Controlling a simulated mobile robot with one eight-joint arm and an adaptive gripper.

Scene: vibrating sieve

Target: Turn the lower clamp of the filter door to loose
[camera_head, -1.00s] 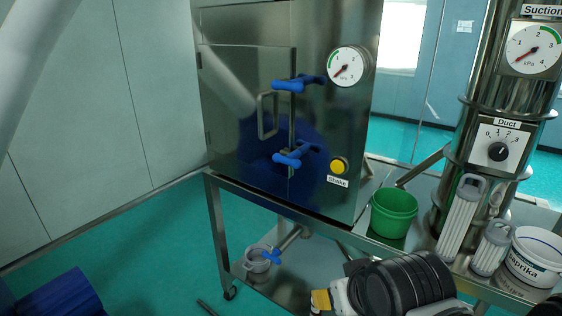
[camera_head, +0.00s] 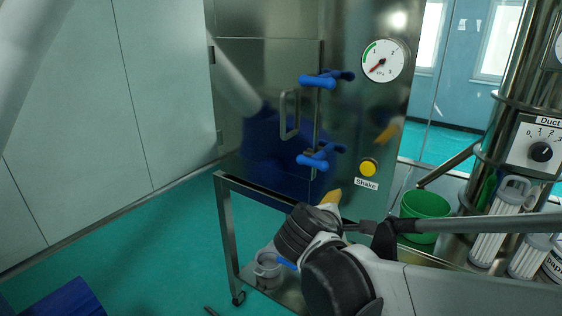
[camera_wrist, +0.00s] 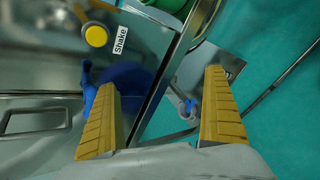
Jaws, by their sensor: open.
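The filter door (camera_head: 240,85) is a steel panel that looks shut, with a bar handle (camera_head: 289,117). The lower clamp (camera_head: 318,160) is a blue handle at the door's right edge, lying roughly sideways. The upper clamp (camera_head: 320,80) is a similar blue handle above it. My gripper (camera_head: 331,197) shows a yellow fingertip just below the lower clamp, apart from it in the picture. In the wrist view my gripper (camera_wrist: 161,80) is open and empty. There a blue handle, apparently the lower clamp (camera_wrist: 88,90), is partly hidden behind the left finger.
A yellow Shake button (camera_head: 368,167) and a pressure gauge (camera_head: 384,61) sit right of the clamps. A green bucket (camera_head: 426,206) and white filter cartridges (camera_head: 497,222) stand on the frame at right. A lower blue-handled valve (camera_wrist: 188,106) shows between my fingers.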

